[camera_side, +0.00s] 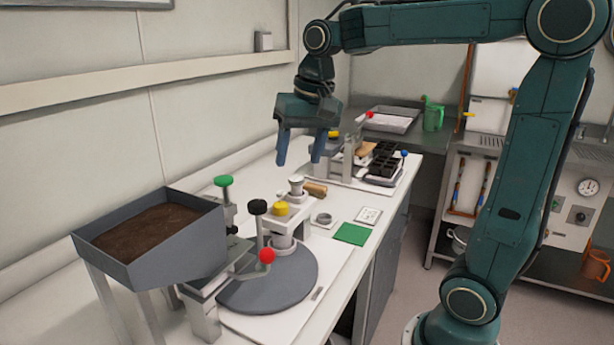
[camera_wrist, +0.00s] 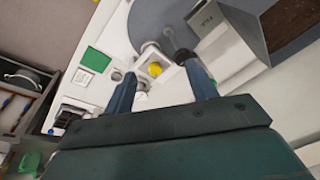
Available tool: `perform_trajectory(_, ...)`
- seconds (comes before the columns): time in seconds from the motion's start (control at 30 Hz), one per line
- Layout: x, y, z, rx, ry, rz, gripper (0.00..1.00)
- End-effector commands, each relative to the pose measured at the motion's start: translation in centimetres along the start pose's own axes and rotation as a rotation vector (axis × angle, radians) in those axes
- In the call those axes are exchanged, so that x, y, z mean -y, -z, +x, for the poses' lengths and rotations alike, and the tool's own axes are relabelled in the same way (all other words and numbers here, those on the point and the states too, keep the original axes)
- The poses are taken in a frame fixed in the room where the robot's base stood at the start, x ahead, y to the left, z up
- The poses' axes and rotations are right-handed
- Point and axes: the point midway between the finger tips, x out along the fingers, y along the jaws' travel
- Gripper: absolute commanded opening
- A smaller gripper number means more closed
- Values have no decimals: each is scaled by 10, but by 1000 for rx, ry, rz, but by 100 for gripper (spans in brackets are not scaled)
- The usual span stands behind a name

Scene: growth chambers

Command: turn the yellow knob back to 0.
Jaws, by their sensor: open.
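The yellow knob (camera_side: 281,209) sits on a white bracket at the middle of the bench, beside a black knob (camera_side: 257,207). In the wrist view the yellow knob (camera_wrist: 155,69) shows between and beyond my two fingers. My gripper (camera_side: 299,162) is open and empty, with its blue fingers pointing down, well above the bench and apart from the knob. It also shows in the wrist view (camera_wrist: 163,84). Another yellow cap (camera_side: 333,134) shows on the fixture farther back. I cannot read any scale or pointer on the knob.
A soil-filled hopper (camera_side: 180,262) with a green knob (camera_side: 223,181) stands at the left. A red ball handle (camera_side: 267,255) rises over a grey disc (camera_side: 285,285). A green square (camera_side: 350,234) lies flat to the right. Black trays (camera_side: 383,165) stand farther back.

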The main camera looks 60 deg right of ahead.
Motion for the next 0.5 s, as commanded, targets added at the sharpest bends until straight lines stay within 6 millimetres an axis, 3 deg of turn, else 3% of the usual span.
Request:
perform_trajectory(0.3,-9,72,25,88,-54,227,57)
perform_trajectory(0.5,-20,104,42,129,-85,342,57)
